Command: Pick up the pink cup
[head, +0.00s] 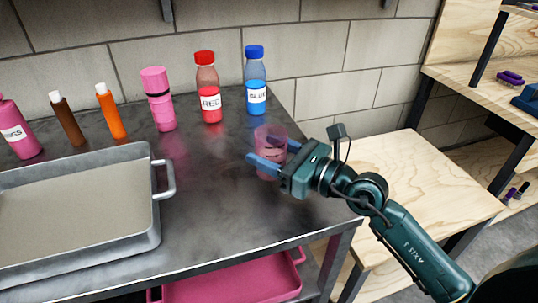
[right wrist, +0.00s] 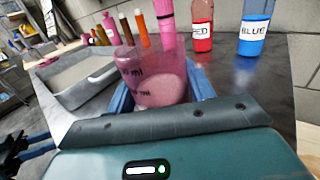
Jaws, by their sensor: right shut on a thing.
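The pink cup (head: 270,143) is translucent and stands upright at the right part of the dark metal table (head: 225,207). My right gripper (head: 266,164) comes from the right and is shut on the cup, with its blue fingers on either side. In the right wrist view the cup (right wrist: 150,78) sits between the fingers (right wrist: 160,92), with dark volume markings on its wall. I cannot tell whether its base touches the table. My left gripper does not show in the head view.
Behind the cup stand a red-labelled bottle (head: 209,90), a blue-labelled bottle (head: 255,82) and a pink bottle (head: 158,100). A metal tray (head: 152,225) lies at left. A pink tray (head: 245,282) is below the tabletop. Wooden shelving (head: 400,165) stands at right.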

